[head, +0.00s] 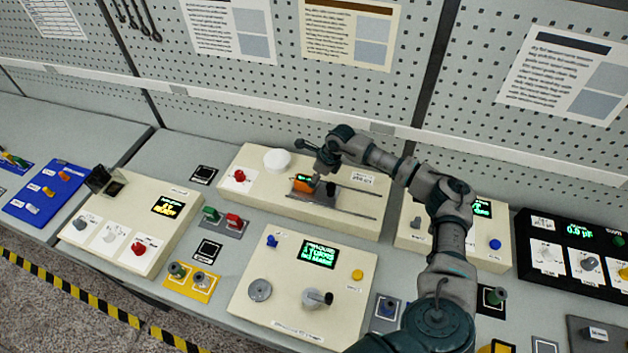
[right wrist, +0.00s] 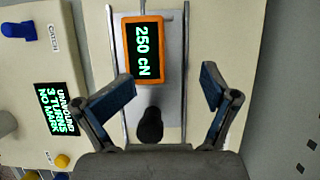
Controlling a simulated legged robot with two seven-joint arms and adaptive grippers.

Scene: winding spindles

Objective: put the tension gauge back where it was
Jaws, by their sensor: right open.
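The tension gauge is an orange-framed box with a green-lit display. In the head view the gauge (head: 303,186) is on the long cream panel at the back centre. In the right wrist view the gauge (right wrist: 142,48) reads 250 CN and lies on a grey metal plate (right wrist: 172,75) between two rails. My right gripper (head: 318,160) is above the gauge; in its wrist view the jaws (right wrist: 162,93) are spread, with nothing between the pads. The gauge is ahead of the fingertips, apart from both pads. My left gripper is not in view.
A black knob (right wrist: 150,125) stands on the plate, close to my right palm. The cream panel (head: 262,200) also bears a white disc (head: 277,161) and a red knob (head: 239,175). A front panel (head: 250,310) has knobs and a display. A pegboard wall (head: 270,90) rises behind.

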